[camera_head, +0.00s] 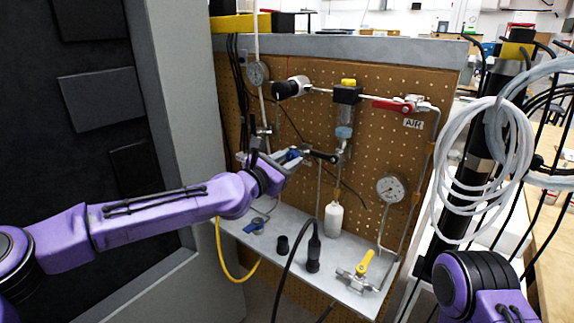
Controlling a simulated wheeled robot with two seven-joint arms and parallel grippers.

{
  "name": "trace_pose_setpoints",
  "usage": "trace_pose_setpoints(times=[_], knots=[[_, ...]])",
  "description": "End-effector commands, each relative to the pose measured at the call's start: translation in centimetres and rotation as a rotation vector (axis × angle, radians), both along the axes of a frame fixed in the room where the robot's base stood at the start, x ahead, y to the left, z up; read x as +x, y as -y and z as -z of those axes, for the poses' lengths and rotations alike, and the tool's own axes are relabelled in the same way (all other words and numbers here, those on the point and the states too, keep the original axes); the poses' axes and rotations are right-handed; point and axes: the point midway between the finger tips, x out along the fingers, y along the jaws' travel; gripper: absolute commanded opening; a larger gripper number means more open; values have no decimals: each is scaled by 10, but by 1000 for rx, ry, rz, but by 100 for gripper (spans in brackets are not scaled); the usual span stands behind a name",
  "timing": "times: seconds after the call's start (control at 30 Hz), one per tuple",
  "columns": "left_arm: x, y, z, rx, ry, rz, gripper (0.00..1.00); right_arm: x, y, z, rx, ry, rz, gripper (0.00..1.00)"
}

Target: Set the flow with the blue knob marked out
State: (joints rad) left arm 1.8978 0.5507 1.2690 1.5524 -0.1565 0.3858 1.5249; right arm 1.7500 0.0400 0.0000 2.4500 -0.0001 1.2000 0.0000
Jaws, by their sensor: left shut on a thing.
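My left gripper (294,160) reaches in from the left in front of the brown pegboard. It is shut on a small blue part (293,154), which looks like the blue knob. The fingers cover most of it, and no "out" marking can be read. A second blue piece (254,226) sits low on the grey shelf, apart from the gripper. Of my right arm only a purple link (482,290) shows at the lower right; its gripper is out of the picture.
The pegboard (390,140) carries a red-handled valve (393,105), a black knob (286,89), a gauge (390,188) and piping. On the shelf (290,268) are a yellow-handled valve (364,263), a black plug (314,252) and a white bottle (333,219). Coiled white tubing (450,200) hangs at right.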

Motion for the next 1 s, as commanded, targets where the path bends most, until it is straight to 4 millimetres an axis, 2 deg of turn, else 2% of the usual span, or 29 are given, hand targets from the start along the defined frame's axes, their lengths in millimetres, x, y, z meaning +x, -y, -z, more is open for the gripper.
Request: trace_pose_setpoints(times=[0.53, 0.57, 0.6, 0.63, 0.9, 1.0], knots=[[1, -1, -4, -24, -9, -4, 1, 0, 0, 2, 0, 0, 0, 69], [1, -1, -4, -24, -9, -4, 38, 0, 0, 2, 0, 0, 0, 69], [1, -1, -4, -24, -9, -4, 51, 0, 0, 2, 0, 0, 0, 69], [1, -1, -4, -24, -10, -5, 57, 0, 0, 2, 0, 0, 0, 69], [0, -1, -2, -21, -12, -2, 57, 0, 0, 2, 0, 0, 0, 69], [-6, -7, -1, -22, -12, -3, 57, 0, 0, 5, 0, 0, 0, 69]])
